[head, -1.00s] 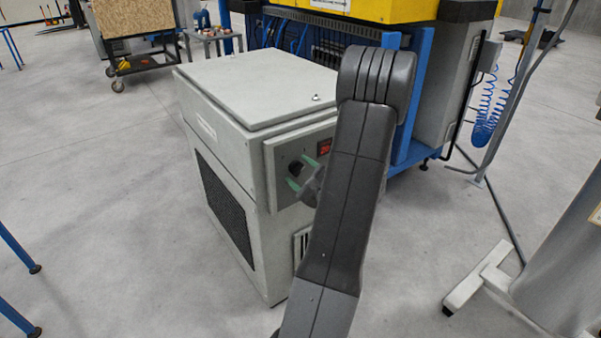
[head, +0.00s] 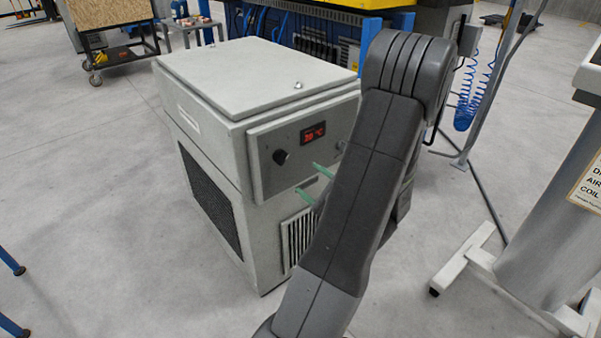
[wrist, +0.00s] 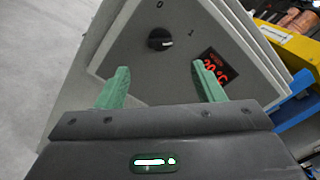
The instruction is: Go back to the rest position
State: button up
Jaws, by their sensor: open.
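My gripper (head: 314,183) shows its green fingertips in the head view, in front of the grey cabinet's control panel, with my dark arm hiding the rest of it. In the wrist view the two green fingers (wrist: 163,88) stand wide apart with nothing between them. The black rotary knob (wrist: 159,39) lies beyond them on the panel, between the marks 0 and 1, clear of the fingers. The same knob (head: 280,157) shows in the head view left of the red temperature display (head: 313,132). The display is lit; it also shows in the wrist view (wrist: 214,68).
The grey cabinet (head: 250,77) stands close ahead. A cart (head: 125,55) is at the back left. Bare floor (head: 90,190) lies left of the cabinet.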

aim_at(284, 160)
jog(key=shift+v, duration=0.85)
jog(key=x, duration=1.4)
jog(key=shift+s, duration=0.1)
jog(key=shift+s+d, duration=0.1)
jog(key=shift+d, duration=0.05)
